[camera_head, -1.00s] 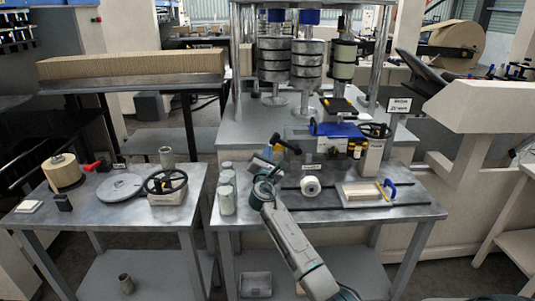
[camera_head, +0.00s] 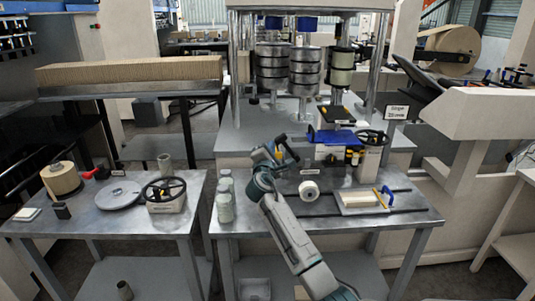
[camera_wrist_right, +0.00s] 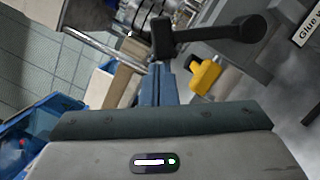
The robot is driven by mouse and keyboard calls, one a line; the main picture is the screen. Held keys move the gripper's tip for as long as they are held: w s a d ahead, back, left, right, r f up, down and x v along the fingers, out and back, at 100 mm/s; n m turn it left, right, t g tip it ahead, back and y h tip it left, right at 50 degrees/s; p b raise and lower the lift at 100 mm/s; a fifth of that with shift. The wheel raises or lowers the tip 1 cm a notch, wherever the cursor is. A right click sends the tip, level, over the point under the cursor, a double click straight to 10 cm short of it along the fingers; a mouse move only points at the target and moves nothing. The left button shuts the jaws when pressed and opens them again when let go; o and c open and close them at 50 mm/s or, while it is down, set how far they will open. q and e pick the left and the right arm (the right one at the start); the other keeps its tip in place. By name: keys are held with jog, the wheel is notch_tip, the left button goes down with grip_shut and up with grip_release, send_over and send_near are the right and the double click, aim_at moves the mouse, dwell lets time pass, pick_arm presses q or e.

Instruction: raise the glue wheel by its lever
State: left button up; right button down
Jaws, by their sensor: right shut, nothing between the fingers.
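The black lever (camera_head: 287,149) stands at the left of the machine on the right-hand table. In the right wrist view it is a dark arm (camera_wrist_right: 205,35) ending in a block-like grip. My right gripper (camera_head: 272,156) is beside the lever in the head view, partly hidden by its own wrist. In the wrist view its blue fingers (camera_wrist_right: 158,78) are together and empty, just below the lever's grip; whether they touch it I cannot tell. A sign (camera_wrist_right: 309,27) reading "Glue W…" is cut off at the edge. I cannot make out the glue wheel for certain. My left gripper is out of view.
A white roll (camera_head: 309,191) and a pale block with a blue-handled tool (camera_head: 361,199) lie on the right table. A yellow part (camera_wrist_right: 205,73) sits near the fingers. A black handwheel (camera_head: 371,138) is at the right.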

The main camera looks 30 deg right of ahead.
aim_at(277, 142)
jog(key=r+m, duration=0.1)
jog(key=s+d+r+m+g, duration=0.1)
jog(key=m, duration=0.1)
jog(key=shift+d+r+p, duration=0.2)
jog(key=shift+d+p, duration=0.1)
jog(key=shift+p, duration=0.05)
jog(key=d+m, duration=0.1)
jog(key=s+r+m, duration=0.1)
jog(key=shift+d+r+m+g+y+p, duration=0.2)
jog(key=shift+d+m+g+y+p, duration=0.1)
jog(key=shift+d+m, duration=0.1)
jog(key=shift+s+d+r+m+p, duration=0.25)
jog(key=shift+s+d+m, duration=0.3)
jog(key=shift+d+m, duration=0.25)
jog(key=shift+s+d+r+m+p, duration=0.25)
jog(key=shift+s+d+m, duration=0.25)
jog(key=shift+d+m, duration=0.3)
jog(key=shift+d, duration=0.1)
jog(key=shift+r, duration=0.1)
